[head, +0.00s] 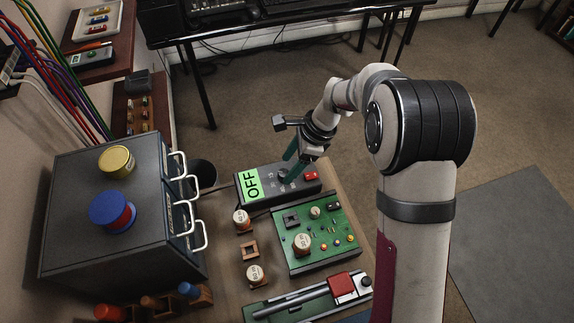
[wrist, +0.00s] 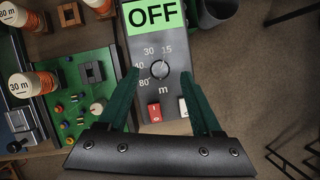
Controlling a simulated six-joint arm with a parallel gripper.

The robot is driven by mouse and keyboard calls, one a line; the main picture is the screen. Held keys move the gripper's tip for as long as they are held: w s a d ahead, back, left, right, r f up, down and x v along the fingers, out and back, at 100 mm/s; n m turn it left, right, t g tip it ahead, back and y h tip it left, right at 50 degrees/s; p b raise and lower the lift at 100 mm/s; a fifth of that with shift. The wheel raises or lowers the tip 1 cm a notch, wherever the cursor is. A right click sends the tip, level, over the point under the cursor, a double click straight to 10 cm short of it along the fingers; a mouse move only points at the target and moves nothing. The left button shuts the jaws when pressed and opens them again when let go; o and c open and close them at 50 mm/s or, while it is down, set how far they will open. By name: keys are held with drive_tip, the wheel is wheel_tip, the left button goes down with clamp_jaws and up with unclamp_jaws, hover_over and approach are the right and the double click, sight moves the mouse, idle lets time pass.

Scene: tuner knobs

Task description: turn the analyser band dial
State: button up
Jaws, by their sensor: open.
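The analyser is a dark grey box (head: 308,187) on the bench, with a green display (head: 251,184) reading OFF. The wrist view also shows the display (wrist: 152,15). Its band dial (wrist: 160,69) is a small round grey knob ringed by the marks 15, 30, 40 and 80, with "m" below. I cannot tell which mark it points to. My gripper (wrist: 160,76) is open, its green fingers on either side of the dial with gaps between.
A green circuit board (head: 318,245) with a cork-like 30 m coil lies in front of the analyser. More labelled coils (head: 241,218) stand left of it. A drawer cabinet (head: 110,205) stands at left.

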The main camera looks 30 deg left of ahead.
sight(284, 175)
drive_tip(key=shift+x, duration=1.35)
clamp_jaws()
